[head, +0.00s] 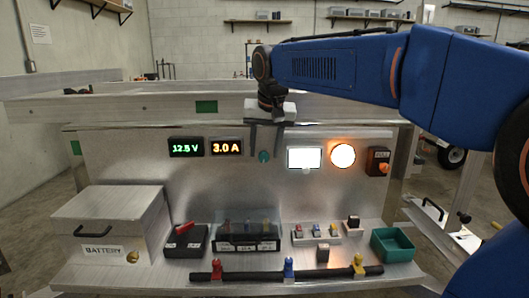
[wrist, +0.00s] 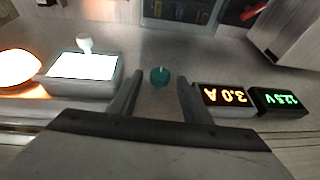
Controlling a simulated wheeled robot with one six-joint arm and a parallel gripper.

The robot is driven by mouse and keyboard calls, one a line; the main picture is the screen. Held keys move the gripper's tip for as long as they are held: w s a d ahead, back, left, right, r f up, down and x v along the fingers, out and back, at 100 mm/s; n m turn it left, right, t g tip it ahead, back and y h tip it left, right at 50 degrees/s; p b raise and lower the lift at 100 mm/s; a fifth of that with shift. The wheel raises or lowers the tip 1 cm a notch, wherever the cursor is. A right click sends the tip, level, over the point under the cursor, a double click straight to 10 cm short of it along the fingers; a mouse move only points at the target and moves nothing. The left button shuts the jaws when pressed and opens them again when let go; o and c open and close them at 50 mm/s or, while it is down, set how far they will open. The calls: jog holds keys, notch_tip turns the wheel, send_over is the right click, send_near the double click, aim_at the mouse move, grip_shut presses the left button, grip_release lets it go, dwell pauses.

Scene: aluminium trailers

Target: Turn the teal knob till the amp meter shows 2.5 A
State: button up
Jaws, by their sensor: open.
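The teal knob (head: 264,156) sits on the upright aluminium panel, between the amp meter and a lit white screen. The amp meter (head: 226,146) reads 3.0 A in orange. It also shows upside down in the wrist view (wrist: 226,97). My gripper (head: 265,153) is open above and in front of the panel, its fingers pointing down on either side of the knob. In the wrist view the knob (wrist: 160,76) shows between the two spread fingertips of my gripper (wrist: 158,82), with a gap on each side. I cannot tell how far the fingertips are from the panel.
A voltmeter (head: 186,147) reads 12.5 V left of the amp meter. A battery box (head: 112,222), a fuse box and a green tray (head: 393,245) stand on the shelf below.

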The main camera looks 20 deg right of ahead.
jog(key=shift+w+f, duration=0.25)
jog(key=shift+f, duration=0.35)
jog(key=c, duration=1)
jog(key=shift+a+h, duration=0.1)
jog(key=shift+h, duration=0.2)
jog(key=h, duration=0.2)
jog(key=a+n+g+h, duration=0.1)
jog(key=shift+w+h, duration=0.15)
jog(key=shift+h, duration=0.25)
jog(key=shift+a+f+n+g+h, duration=0.1)
jog(key=shift+n+g+h, duration=0.1)
jog(key=shift+h, duration=0.75)
jog(key=shift+a+f+n+g+h, duration=0.1)
jog(key=shift+n+g+h, duration=0.1)
jog(key=shift+h, duration=0.75)
